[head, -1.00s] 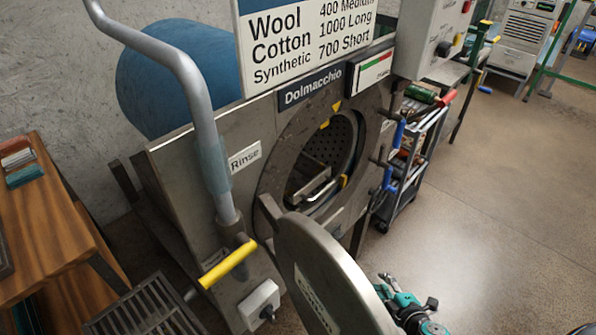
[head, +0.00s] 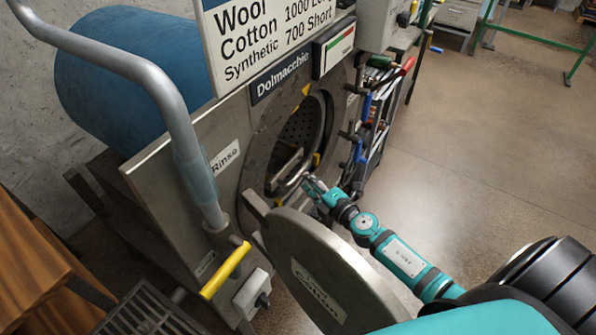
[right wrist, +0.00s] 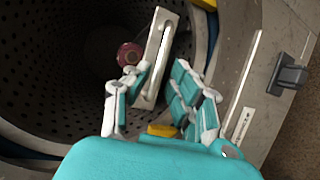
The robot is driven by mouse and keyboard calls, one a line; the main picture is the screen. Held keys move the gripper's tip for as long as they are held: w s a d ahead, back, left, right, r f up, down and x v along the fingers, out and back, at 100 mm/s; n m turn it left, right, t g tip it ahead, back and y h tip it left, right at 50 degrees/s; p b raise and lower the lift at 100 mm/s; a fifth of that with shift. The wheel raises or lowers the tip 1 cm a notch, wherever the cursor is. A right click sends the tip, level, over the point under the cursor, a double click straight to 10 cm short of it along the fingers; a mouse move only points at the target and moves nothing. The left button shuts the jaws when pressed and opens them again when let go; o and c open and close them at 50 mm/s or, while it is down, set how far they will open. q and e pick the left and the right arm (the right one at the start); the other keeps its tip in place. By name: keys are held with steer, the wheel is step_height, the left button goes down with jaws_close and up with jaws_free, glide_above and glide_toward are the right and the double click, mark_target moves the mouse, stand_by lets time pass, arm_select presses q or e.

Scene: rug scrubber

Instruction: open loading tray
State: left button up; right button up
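The loading tray's metal handle (head: 284,172) shows inside the round drum opening of the washing machine. In the right wrist view the slotted metal handle (right wrist: 153,62) stands tilted in front of the perforated drum. My right gripper (head: 311,186) is at the opening, close to the handle. In the right wrist view its teal and white fingers (right wrist: 155,95) are spread apart, with the handle's lower end between them; I cannot tell if they touch it. My left gripper is not in view.
A tool cart (head: 372,140) stands right of the opening. The floor (head: 480,150) on the right is clear.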

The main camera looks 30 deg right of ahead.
mark_target(298, 171)
steer(key=b+x, duration=0.1)
steer(key=x, duration=0.5)
steer(key=shift+w, duration=0.15)
steer(key=shift+c, duration=0.2)
jaws_close()
